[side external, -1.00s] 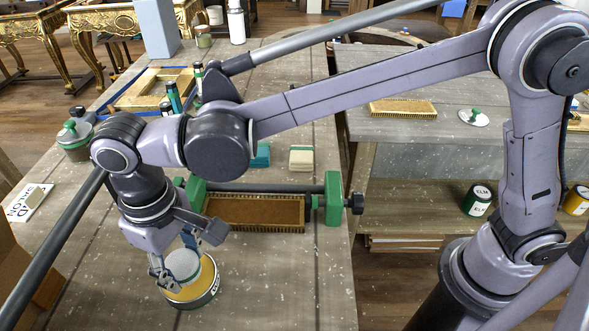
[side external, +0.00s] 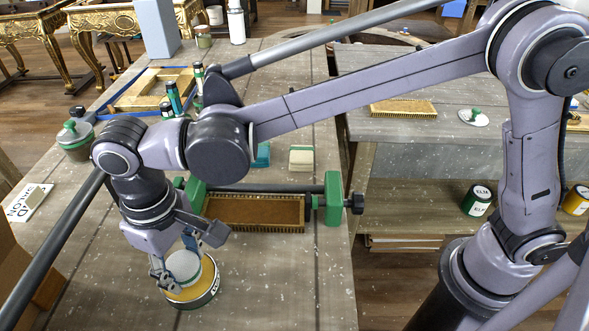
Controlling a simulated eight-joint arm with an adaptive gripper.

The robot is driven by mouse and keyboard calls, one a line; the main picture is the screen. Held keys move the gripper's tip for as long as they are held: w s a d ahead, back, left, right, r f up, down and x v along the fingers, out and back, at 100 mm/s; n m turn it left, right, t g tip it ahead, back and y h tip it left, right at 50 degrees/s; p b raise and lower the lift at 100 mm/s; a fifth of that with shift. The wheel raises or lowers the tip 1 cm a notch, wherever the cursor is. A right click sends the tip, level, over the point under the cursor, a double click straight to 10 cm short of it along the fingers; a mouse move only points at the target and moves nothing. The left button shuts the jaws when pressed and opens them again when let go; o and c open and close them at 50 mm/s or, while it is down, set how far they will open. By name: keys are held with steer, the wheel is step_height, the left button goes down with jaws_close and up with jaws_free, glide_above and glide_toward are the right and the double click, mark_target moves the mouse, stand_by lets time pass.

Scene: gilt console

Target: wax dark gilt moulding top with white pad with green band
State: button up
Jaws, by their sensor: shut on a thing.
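My gripper (side external: 172,273) is shut on a white round pad with a green band (side external: 184,266). The pad is at the mouth of a dark-walled open tin with yellow wax (side external: 207,292); it appears to be in or just over the wax, but I cannot tell whether it touches. The dark gilt moulding (side external: 255,213) has a brown top and a gold toothed edge. It lies behind and right of the tin, between the green clamp ends (side external: 333,198). My arm and the clamp bar hide part of its surroundings.
A cream block (side external: 301,159) and a teal block (side external: 262,155) lie behind the clamp. A lidded pot (side external: 76,140) stands at left. Another gilt moulding piece (side external: 403,108) and a white pad with a green knob (side external: 474,117) lie on the right table. Bare tabletop lies right of the tin.

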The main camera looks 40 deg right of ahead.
mark_target(181, 263)
steer(key=shift+f, duration=0.35)
stand_by(1.1)
steer(key=shift+r, duration=0.1)
steer(key=shift+r, duration=3.45)
steer(key=w+d, duration=0.2)
steer(key=d, duration=0.1)
steer(key=w+d+m, duration=0.1)
steer(key=w+d, duration=0.1)
steer(key=d, duration=0.1)
steer(key=w+d+m, duration=0.1)
steer(key=w+d, duration=0.1)
steer(key=d, duration=0.1)
steer(key=shift+w+f, duration=0.15)
steer(key=shift+f, duration=0.2)
steer(key=w+d+m, duration=0.1)
steer(key=d+m, duration=0.1)
steer(key=d, duration=0.8)
steer(key=w+d+f+m, duration=0.1)
steer(key=w+d+m, duration=0.1)
steer(key=d, duration=0.8)
steer(key=w+d+f+m, duration=0.1)
steer(key=d+m, duration=0.2)
steer(key=d, duration=0.7)
steer(key=shift+w+d+f, duration=0.15)
steer(key=shift+w+f, duration=0.05)
steer(key=shift+w, duration=0.15)
